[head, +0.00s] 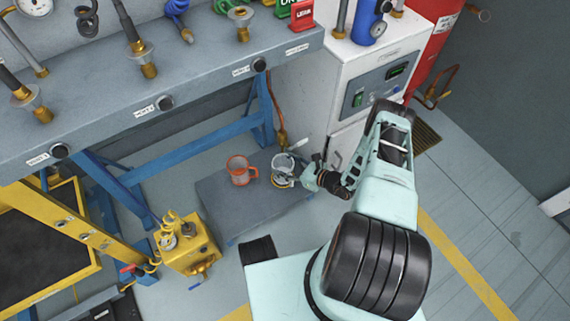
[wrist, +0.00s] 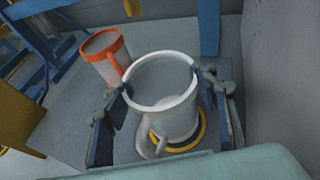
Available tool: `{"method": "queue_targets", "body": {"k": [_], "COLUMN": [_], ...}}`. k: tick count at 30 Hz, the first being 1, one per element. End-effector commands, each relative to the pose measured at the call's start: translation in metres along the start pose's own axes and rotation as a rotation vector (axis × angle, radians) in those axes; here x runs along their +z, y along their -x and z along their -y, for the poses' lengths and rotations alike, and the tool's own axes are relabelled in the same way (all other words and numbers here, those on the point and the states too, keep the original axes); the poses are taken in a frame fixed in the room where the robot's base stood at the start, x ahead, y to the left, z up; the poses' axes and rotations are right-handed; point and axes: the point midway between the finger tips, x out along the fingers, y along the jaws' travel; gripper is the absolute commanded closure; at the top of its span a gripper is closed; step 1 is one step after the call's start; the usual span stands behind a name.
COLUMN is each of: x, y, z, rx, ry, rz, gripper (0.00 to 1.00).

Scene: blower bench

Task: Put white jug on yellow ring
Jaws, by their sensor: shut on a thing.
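The white jug (wrist: 172,122) is upright or nearly so between the two fingers of my gripper (wrist: 163,92), which is shut on it. Its open rim faces the wrist camera and its handle points toward the camera. The yellow ring (wrist: 198,139) shows beneath the jug, around its base; the jug hides much of it. I cannot tell whether the jug's base touches the ring. In the head view the jug (head: 284,163) is at the right end of the low grey platform, with the yellow ring (head: 282,182) under it and my gripper (head: 297,170) reaching in from the right.
An orange-rimmed jug (head: 239,171) stands on the grey platform (head: 222,211), left of the white jug and apart from it. A blue-legged bench (head: 210,85) rises behind. A white cabinet (head: 350,80) stands behind on the right. The platform's front left is clear.

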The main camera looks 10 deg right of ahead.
Motion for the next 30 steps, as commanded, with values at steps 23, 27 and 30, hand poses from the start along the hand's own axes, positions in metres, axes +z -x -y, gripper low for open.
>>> {"method": "queue_targets", "body": {"k": [23,27,30], "x": [-0.0094,-0.0085,-0.0060], "y": [-0.0035,-0.0032,0.0034], "z": [-0.0023,-0.0022,-0.0016], "rx": [-0.002,-0.002,-0.004], "ry": [0.001,0.001,0.001], "rz": [0.000,0.000,-0.001], "gripper": [0.29,0.29,0.29]}}
